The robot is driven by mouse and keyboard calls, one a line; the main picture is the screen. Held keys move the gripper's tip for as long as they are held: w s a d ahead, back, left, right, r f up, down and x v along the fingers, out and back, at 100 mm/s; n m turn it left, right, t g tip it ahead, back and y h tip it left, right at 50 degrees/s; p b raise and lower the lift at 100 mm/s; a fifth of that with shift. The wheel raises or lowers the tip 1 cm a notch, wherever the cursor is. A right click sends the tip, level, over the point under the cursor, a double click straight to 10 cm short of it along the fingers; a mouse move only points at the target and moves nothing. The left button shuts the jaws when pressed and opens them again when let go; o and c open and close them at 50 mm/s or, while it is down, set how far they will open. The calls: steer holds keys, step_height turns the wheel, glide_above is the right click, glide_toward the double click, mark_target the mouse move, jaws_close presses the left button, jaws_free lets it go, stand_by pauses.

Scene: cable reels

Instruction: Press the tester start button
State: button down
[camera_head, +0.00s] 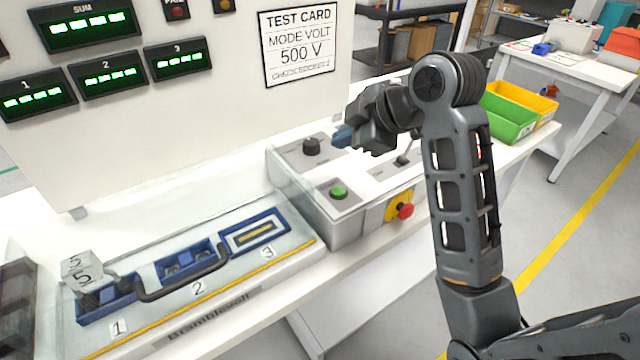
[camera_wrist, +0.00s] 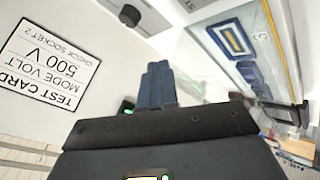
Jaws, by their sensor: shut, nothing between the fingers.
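The green round button (camera_head: 338,191) sits on a grey control box (camera_head: 345,228) at the right end of the tester. My gripper (camera_head: 342,136) is shut and empty, its blue fingertips close together. In the head view they show just right of a black knob (camera_head: 311,146), farther back than the green button and apart from it. In the wrist view the shut blue fingers (camera_wrist: 157,85) point up the picture, with the black knob (camera_wrist: 130,15) beyond them. I cannot make out the green button in the wrist view.
A red stop button (camera_head: 404,210) on a yellow plate is on the box front; a small lever (camera_head: 404,160) stands behind. The tester tray (camera_head: 215,308) has numbered sockets and a grey block (camera_head: 83,268) at socket 1. The test card (camera_head: 299,43) reads 500 V. Green bin (camera_head: 508,117) at right.

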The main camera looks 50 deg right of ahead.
mark_target(342, 193)
steer(key=shift+f, duration=0.15)
steer(key=shift+f+b, duration=2.75)
steer(key=shift+f, duration=1.5)
steer(key=shift+f, duration=0.1)
steer(key=shift+f, duration=0.3)
steer(key=shift+f+b, duration=0.45)
steer(key=shift+b, duration=0.05)
steer(key=shift+r, duration=0.1)
steer(key=shift+r+p, duration=0.75)
steer(key=shift+p, duration=0.1)
